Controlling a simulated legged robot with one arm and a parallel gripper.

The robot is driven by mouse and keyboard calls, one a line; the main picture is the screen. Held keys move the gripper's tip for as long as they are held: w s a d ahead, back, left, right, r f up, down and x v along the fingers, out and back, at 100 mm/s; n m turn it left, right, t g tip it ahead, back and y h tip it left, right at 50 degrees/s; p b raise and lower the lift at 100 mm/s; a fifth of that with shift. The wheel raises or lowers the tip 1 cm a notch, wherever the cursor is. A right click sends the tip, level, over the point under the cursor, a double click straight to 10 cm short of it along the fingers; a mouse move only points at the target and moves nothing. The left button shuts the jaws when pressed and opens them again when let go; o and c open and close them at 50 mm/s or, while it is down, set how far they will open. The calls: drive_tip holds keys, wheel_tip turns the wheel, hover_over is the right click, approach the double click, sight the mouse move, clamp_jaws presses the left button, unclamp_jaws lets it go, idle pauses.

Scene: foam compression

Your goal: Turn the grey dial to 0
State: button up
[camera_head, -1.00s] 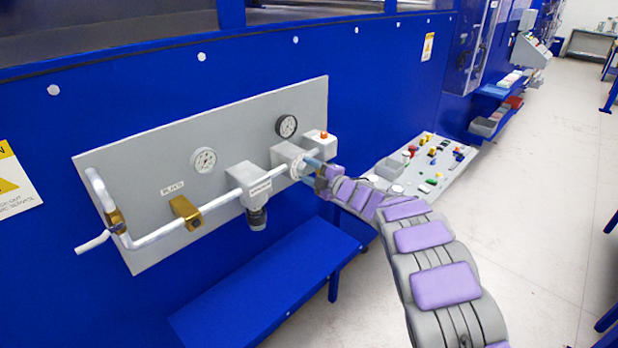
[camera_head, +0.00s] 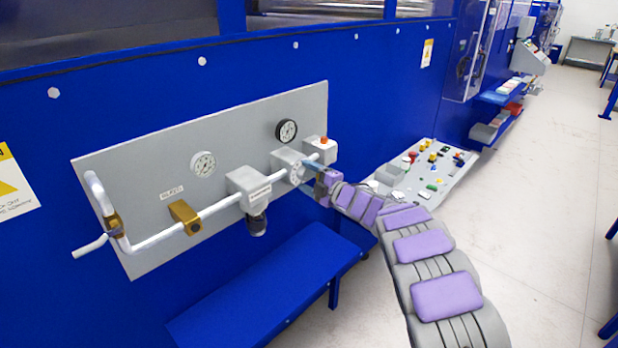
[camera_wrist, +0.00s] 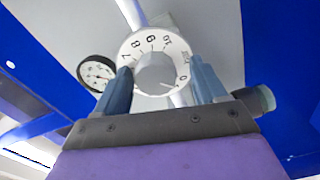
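The grey dial (camera_wrist: 156,74) is a round knob on a white numbered face, seen in the wrist view. Its scale shows 7, 8, 9, 10 and a 0 at the right. A thin mark on the knob points to the lower right, close to the 0. In the head view the dial (camera_head: 296,174) sits on the pipe at the panel's right and is partly hidden by my gripper. My gripper (camera_wrist: 160,72) has its blue fingers apart, one on each side of the knob. The left finger is close to the knob; a gap shows at the right. Contact is unclear.
A grey panel (camera_head: 140,236) carries a white pipe, a white gauge (camera_head: 203,164), a black gauge (camera_head: 286,131) and a brass block (camera_head: 185,217). A small box with a red button (camera_head: 322,146) stands right of the dial. A blue shelf (camera_head: 265,282) lies below.

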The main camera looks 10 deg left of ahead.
drive_tip(key=shift+d+r, duration=0.1)
drive_tip(key=shift+s+d, duration=0.2)
drive_tip(key=shift+d, duration=0.15)
drive_tip(key=p+v, duration=0.2)
drive_tip(key=v, duration=1.4)
drive_tip(key=shift+s+p, duration=0.15)
drive_tip(key=shift+p, duration=0.25)
drive_tip(key=shift+d, duration=0.15)
